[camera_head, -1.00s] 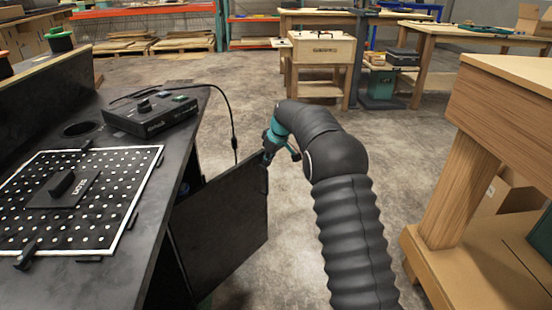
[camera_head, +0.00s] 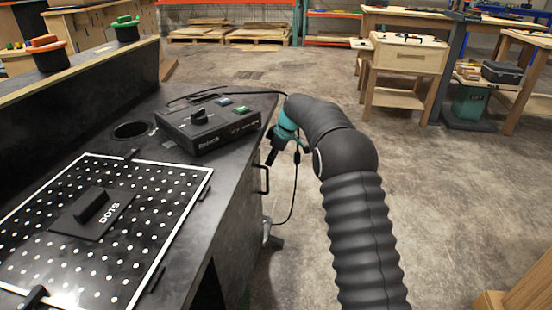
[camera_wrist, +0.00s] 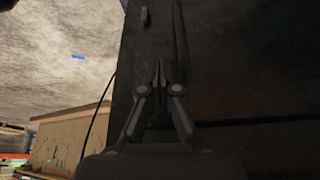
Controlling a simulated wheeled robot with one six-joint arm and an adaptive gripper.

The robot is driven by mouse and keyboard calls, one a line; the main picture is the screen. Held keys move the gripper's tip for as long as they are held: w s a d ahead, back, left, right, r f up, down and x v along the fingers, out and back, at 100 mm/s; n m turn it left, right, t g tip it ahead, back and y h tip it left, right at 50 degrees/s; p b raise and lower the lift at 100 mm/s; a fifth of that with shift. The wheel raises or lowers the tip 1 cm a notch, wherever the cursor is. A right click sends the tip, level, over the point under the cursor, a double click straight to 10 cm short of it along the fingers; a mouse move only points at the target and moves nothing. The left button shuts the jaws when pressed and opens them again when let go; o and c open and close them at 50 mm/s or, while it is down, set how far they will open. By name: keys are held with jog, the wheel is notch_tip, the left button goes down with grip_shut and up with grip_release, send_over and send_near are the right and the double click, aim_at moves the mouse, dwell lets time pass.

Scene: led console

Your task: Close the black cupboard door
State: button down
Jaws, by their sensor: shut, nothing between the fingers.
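The black cupboard door (camera_head: 238,232) stands on the right side of the black console in the head view. It looks flush or nearly flush with the console's side; I cannot tell whether a small gap remains. Its black handle (camera_head: 264,178) faces right. My gripper (camera_head: 271,157) is by the door's far upper part, just above the handle, pointing down. In the wrist view my gripper (camera_wrist: 160,72) is shut and empty in front of a dark surface. Whether the fingertips touch the door cannot be told.
The console top (camera_head: 185,215) holds a dotted board (camera_head: 60,235) and a black control box (camera_head: 208,124). A cable hangs beside the handle. A wooden bench (camera_head: 525,295) is at the lower right. Concrete floor (camera_head: 430,210) right of my arm is clear.

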jog(key=shift+a, duration=0.35)
